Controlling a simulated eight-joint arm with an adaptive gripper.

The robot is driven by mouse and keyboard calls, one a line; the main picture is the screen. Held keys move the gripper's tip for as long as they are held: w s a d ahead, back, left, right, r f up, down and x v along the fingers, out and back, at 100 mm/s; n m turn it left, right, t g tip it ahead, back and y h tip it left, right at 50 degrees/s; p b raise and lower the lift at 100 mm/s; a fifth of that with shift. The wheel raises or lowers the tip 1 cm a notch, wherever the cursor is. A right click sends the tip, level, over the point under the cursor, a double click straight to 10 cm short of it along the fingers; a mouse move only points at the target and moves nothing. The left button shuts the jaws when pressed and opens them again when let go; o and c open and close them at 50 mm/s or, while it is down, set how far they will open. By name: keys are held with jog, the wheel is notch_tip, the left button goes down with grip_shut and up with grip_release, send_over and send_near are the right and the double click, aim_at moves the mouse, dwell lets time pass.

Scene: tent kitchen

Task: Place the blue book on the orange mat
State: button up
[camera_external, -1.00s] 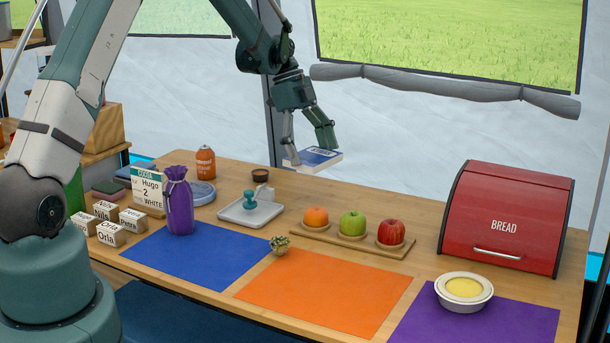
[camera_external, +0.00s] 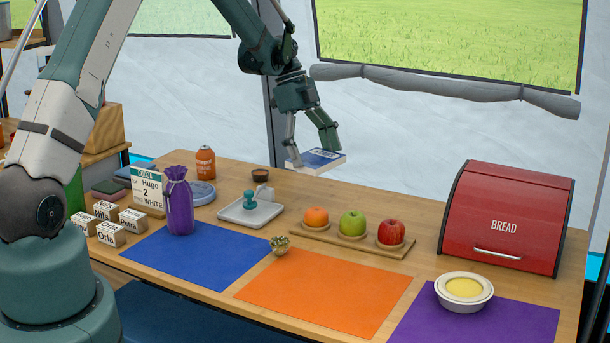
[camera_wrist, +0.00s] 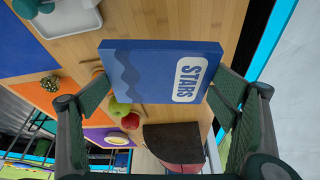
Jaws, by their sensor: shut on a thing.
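The blue book (camera_external: 320,159) with white page edges is held above the back part of the table. My gripper (camera_external: 309,154) is shut on it. In the wrist view the book (camera_wrist: 150,72) shows its cover with the word STARS, between the two fingers of my gripper (camera_wrist: 160,100). The orange mat (camera_external: 325,293) lies flat at the front middle of the table, between a blue mat and a purple mat. The book is behind the orange mat and well above it.
A wooden board (camera_external: 350,238) with an orange, a green apple and a red apple is behind the orange mat. A grey tray (camera_external: 251,212) is to its left. A bowl (camera_external: 464,291) stands on the purple mat; a red bread box (camera_external: 507,218) is at right. The orange mat's surface is mostly clear.

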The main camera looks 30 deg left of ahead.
jog(key=s+d+m, duration=0.2)
jog(key=s+d, duration=0.7)
jog(key=d, duration=0.1)
jog(key=m+g+y+b, duration=0.1)
jog(key=m+g+b, duration=0.1)
jog(key=m, duration=0.3)
send_over(332, 297)
jog(key=shift+w+a+f, duration=0.1)
jog(key=shift+w+a, duration=0.25)
jog(key=shift+a, duration=0.05)
jog(key=shift+f+b, duration=0.75)
jog(key=shift+f, duration=2.4)
jog(key=shift+f+b, duration=0.55)
jog(key=shift+f, duration=1.3)
jog(key=shift+f, duration=0.2)
